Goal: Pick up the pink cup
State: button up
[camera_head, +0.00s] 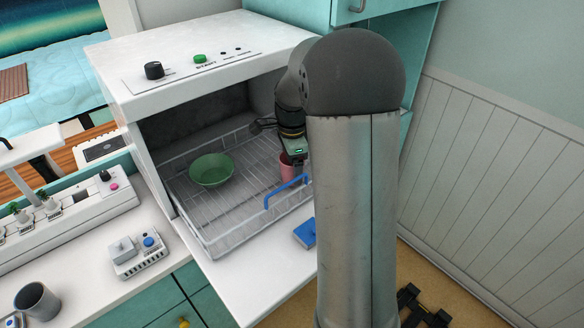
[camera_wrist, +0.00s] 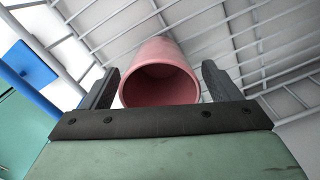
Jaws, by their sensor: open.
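The pink cup (camera_head: 287,165) stands on the wire rack (camera_head: 235,235) inside the open white box-shaped appliance, near the rack's right side. In the wrist view the pink cup (camera_wrist: 160,76) lies between my two open fingers, its open mouth facing the camera. My gripper (camera_wrist: 160,88) has one dark finger on each side of the cup, with a visible gap at the right and a narrower one at the left.
A green bowl (camera_head: 211,170) sits on the rack left of the cup. A blue handle (camera_head: 285,190) rises at the rack's front edge. The appliance's wall and top (camera_head: 205,55) enclose the rack. A grey mug (camera_head: 37,301) stands on the counter at lower left.

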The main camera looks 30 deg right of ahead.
jog(key=shift+f, duration=0.4)
jog(key=c, duration=1.1)
jog(key=shift+c, duration=0.2)
jog(key=shift+r, duration=0.15)
